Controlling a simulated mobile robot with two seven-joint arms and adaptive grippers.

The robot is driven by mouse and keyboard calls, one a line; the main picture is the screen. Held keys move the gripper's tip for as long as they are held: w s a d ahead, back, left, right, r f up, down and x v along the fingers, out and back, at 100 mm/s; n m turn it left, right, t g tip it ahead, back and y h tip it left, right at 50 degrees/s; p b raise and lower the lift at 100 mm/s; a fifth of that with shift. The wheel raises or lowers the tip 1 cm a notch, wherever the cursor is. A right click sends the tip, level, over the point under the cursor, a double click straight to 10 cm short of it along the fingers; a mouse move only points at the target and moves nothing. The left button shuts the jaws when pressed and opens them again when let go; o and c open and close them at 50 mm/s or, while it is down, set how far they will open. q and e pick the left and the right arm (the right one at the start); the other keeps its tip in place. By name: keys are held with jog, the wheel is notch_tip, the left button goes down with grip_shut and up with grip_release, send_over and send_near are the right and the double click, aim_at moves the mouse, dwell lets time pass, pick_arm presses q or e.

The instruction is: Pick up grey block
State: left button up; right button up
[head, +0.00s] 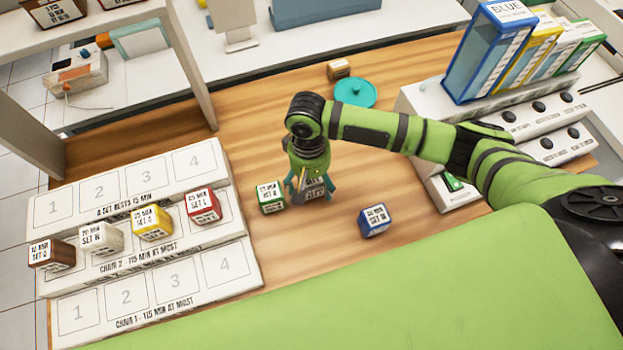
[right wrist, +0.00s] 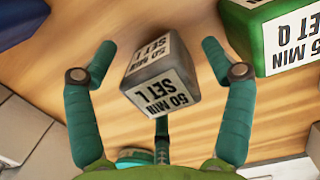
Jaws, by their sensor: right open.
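The grey block (right wrist: 158,75), with a white label reading "50 MIN SET L", lies on the wooden table between the spread fingers of my right gripper (right wrist: 158,48) in the right wrist view. A gap shows between the block and each finger, so the gripper is open around it. In the head view my right gripper (head: 310,187) points down over the grey block (head: 316,190), hiding part of it. My left gripper is not in view.
A green block (head: 271,198) stands close left of the gripper, and a blue block (head: 374,220) lies to the right. A brown block (head: 338,69) and teal disc (head: 355,92) are behind. A white stepped rack (head: 215,235) holds several blocks at left.

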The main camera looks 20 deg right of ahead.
jog(key=shift+f, duration=0.9)
jog(key=c, duration=1.3)
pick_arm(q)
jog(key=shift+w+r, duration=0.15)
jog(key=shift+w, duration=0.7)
pick_arm(e)
jog(key=shift+o, duration=0.2)
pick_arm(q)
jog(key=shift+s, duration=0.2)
